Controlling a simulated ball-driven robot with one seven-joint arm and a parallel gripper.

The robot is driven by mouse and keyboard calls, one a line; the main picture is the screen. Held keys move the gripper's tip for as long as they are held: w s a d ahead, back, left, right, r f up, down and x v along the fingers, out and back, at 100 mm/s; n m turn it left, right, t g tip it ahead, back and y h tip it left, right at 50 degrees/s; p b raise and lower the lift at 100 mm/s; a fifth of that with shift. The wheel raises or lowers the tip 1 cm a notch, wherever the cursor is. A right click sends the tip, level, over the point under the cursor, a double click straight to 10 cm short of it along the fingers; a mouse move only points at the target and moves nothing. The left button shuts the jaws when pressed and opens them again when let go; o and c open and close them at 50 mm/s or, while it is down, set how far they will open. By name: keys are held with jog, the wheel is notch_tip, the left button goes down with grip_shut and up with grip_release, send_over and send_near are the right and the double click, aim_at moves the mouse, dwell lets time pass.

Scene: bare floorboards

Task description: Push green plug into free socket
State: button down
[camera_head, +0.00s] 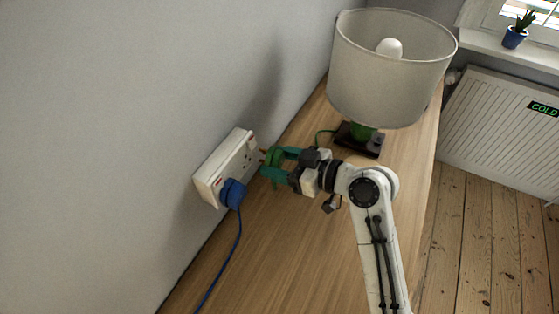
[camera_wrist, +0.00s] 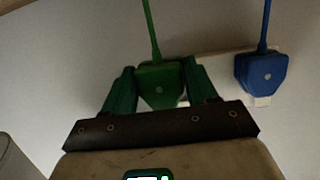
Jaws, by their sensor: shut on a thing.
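The green plug (camera_wrist: 160,84) is between the fingers of my gripper (camera_wrist: 158,88), which is shut on it. In the head view my gripper (camera_head: 272,166) points left at the wall socket block, and the green plug's prongs show just short of its face. The white double socket (camera_head: 226,166) is fixed to the wall. The blue plug (camera_head: 232,193) sits in its near half; the far half is free. In the wrist view the blue plug (camera_wrist: 262,72) is right of the green plug, and part of the socket is hidden behind the green plug and gripper.
A lamp with a grey shade (camera_head: 388,68) stands on the wooden table (camera_head: 270,260) beyond my gripper, its base close to my wrist. The blue cable (camera_head: 231,255) runs down to the near edge. A radiator (camera_head: 500,120) and a potted plant (camera_head: 515,36) are far right.

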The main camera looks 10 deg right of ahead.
jog(key=shift+w+a, duration=0.35)
jog(key=shift+a, duration=0.15)
jog(key=shift+c, duration=1.2)
grip_release()
jog(key=b+v, duration=0.1)
jog(key=v, duration=0.9)
jog(key=shift+s+d, duration=0.15)
jog(key=shift+d, duration=0.15)
jog(key=shift+r, duration=0.2)
